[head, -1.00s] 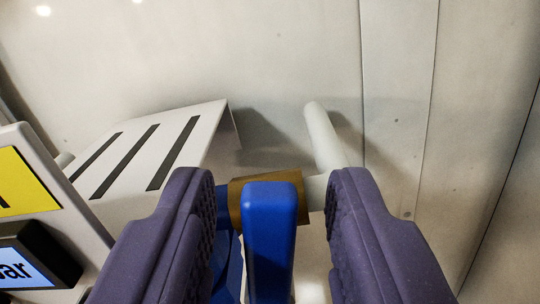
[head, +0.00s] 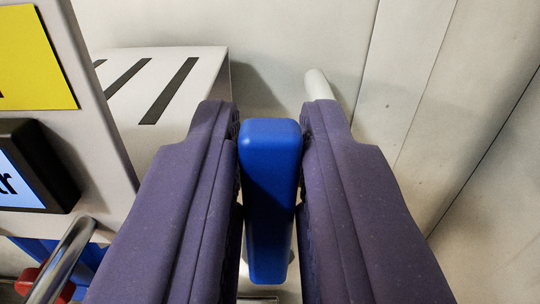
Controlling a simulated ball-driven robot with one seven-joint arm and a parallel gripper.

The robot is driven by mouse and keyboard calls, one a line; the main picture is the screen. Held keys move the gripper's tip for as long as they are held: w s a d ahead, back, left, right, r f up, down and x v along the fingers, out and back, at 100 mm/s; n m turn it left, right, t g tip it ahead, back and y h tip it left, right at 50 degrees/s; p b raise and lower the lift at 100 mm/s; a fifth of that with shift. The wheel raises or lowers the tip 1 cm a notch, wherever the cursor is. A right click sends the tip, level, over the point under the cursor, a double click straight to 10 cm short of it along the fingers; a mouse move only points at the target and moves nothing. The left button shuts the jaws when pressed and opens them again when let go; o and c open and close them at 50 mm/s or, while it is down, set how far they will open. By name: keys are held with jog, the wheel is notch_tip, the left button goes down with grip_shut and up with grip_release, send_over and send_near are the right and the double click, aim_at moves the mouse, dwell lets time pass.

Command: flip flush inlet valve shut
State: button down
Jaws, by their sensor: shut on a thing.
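The flush inlet valve shows as a blue lever handle (head: 270,200) in the middle of the head view. My gripper (head: 270,155) has one purple finger on each side of the handle, and both fingers press against it. The gripper is shut on the handle. The valve's body and the pipe it sits on are hidden behind the handle and fingers. A pale pipe end (head: 318,84) shows just above the right finger.
A white slotted cover (head: 175,75) stands behind the left finger. A panel with a yellow label (head: 38,60) and a small display (head: 35,165) is at the left. A metal bar (head: 65,258) and a red part (head: 30,282) are at lower left. A pale wall is behind.

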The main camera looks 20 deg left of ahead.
jog(key=c, duration=1.1)
grip_release()
jog(key=shift+p, duration=0.3)
